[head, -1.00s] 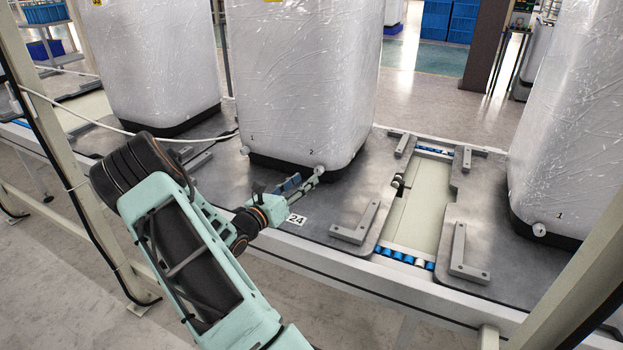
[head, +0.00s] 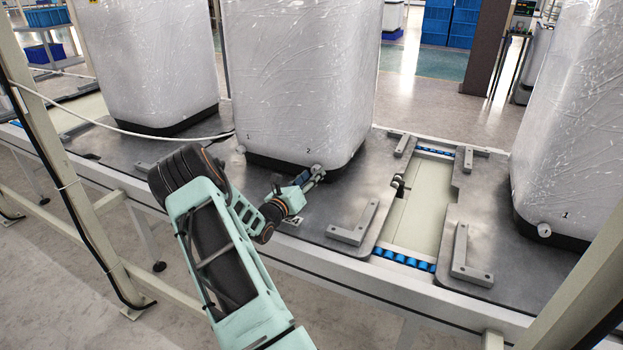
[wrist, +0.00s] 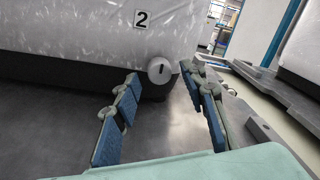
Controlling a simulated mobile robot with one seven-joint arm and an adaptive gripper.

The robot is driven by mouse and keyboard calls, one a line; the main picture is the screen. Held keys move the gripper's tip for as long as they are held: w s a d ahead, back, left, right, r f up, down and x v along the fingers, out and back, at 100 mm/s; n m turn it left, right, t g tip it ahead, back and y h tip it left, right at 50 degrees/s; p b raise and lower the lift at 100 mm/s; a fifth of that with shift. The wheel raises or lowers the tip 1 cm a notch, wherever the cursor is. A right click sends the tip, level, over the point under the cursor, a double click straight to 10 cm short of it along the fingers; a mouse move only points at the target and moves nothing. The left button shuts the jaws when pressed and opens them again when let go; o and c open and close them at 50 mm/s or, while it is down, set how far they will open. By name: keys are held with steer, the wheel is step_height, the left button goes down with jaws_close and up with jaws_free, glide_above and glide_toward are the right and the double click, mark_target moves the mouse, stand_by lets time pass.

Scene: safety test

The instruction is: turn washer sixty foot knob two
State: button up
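The wrapped washer (head: 300,70) stands on a grey plate, with printed digits 1 and 2 low on its front. In the wrist view, the label 2 (wrist: 142,18) is above a round pale knob (wrist: 159,70) with a dark upright slot. This knob is at the washer's bottom corner. My gripper (wrist: 159,76) is open, one blue-padded finger on each side of the knob, with visible gaps. How deep the knob sits between the fingertips I cannot tell. In the head view my gripper (head: 313,175) is at that corner and largely hides the knob. Knob 1 (head: 240,149) shows at the left corner.
Other wrapped washers stand at left (head: 150,60) and right (head: 570,120). Raised metal bars (head: 353,222) lie on the plate to the right. A frame post (head: 60,160) rises on the left. A white cable (head: 160,135) hangs across behind my arm.

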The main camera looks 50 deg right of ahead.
steer(key=shift+w+d, duration=0.1)
steer(key=shift+d, duration=0.25)
jaws_close()
steer(key=shift+n+p, duration=0.3)
